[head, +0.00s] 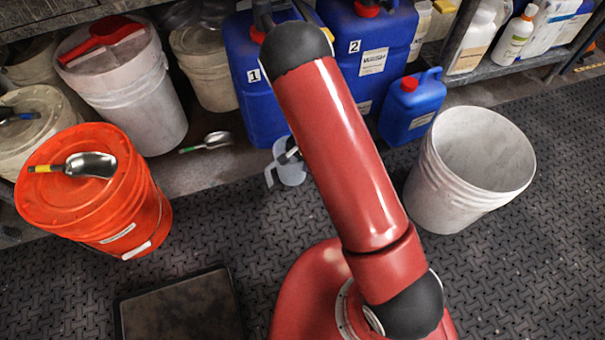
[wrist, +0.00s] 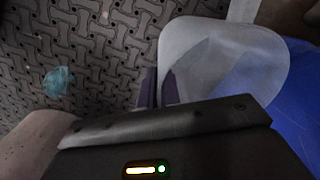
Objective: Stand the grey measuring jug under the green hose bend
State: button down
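The grey measuring jug (head: 291,172) is a pale, see-through vessel with its handle on the left, upright in front of the blue drums in the head view. In the wrist view the jug (wrist: 222,55) fills the upper middle. My gripper (wrist: 161,88) has its two dark fingers close together, one on each side of the jug's wall. In the head view only a dark bit of my gripper shows at the jug; my red arm covers the rest. I cannot tell whether the jug touches the floor. No green hose bend is clearly visible.
A white bucket (head: 463,170) stands right and an orange lidded bucket (head: 95,205) left. Blue drums (head: 262,95) and a small blue can (head: 411,105) stand behind. A black platform (head: 180,308) lies front left. A small teal shape (wrist: 58,82), unclear, is over the mat.

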aim_at(303, 178)
jog(key=shift+f+b, duration=0.5)
jog(key=shift+f, duration=1.65)
jog(key=shift+f, duration=0.2)
jog(key=c, duration=1.6)
grip_release()
jog(key=shift+r, duration=0.1)
